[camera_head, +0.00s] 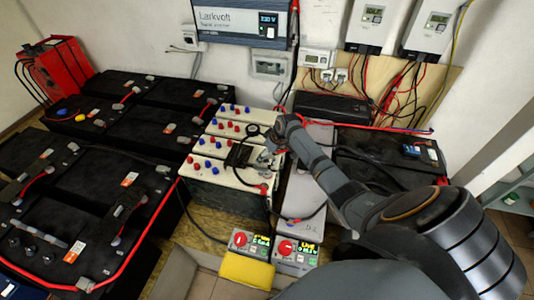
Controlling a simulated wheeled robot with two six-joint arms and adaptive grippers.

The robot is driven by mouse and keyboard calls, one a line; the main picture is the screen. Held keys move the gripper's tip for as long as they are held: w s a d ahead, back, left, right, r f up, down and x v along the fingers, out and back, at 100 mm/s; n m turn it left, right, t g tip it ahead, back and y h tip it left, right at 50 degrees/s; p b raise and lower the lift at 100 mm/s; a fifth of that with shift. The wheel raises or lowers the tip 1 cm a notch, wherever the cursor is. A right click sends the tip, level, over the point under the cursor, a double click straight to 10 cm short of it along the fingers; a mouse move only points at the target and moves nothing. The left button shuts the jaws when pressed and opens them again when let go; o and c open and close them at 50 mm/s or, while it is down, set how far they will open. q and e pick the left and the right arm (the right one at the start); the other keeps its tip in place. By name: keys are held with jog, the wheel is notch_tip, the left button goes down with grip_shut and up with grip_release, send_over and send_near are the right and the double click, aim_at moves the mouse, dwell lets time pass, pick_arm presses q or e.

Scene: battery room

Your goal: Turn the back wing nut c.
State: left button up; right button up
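My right arm reaches in from the lower right over a group of white-topped batteries (205,166) with red and blue caps. My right gripper (266,156) is at the right edge of these battery tops, beside a dark block (239,155). The fingers are small and partly hidden by the wrist, so I cannot tell whether they are open or shut or touch anything. I cannot make out back wing nut c; it is too small or hidden near the gripper. My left gripper is not in view.
Large black batteries (110,172) with red cables fill the left. Grey battery cases (303,192) stand under my forearm. Two small meters with red knobs (285,247) and a yellow block (246,271) are in front. An inverter (240,20) and controllers (428,32) hang on the wall.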

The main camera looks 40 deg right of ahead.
jog(key=shift+c, duration=1)
jog(key=c, duration=1)
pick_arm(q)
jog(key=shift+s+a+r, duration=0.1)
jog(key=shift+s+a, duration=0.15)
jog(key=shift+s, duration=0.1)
pick_arm(e)
jog(key=shift+o, duration=0.2)
